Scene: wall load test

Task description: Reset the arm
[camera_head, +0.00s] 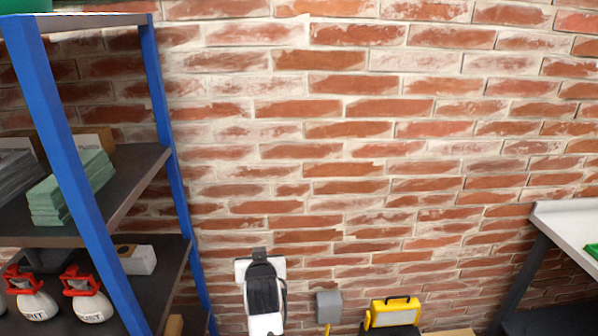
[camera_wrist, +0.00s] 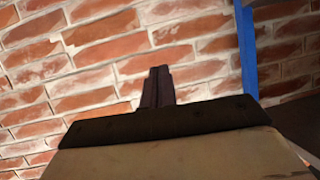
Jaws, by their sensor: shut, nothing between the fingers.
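In the wrist view my gripper (camera_wrist: 158,86) shows as two dark fingers pressed together, with nothing between them. They stand up from a dark crossbar in front of the brick wall (camera_wrist: 85,75). The fingers touch nothing that I can see. My gripper is not in the head view.
A black-and-white device (camera_head: 263,295), grey box (camera_head: 328,306) and yellow lamp (camera_head: 393,312) are low by the wall. A white-topped table (camera_head: 565,228) stands right.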

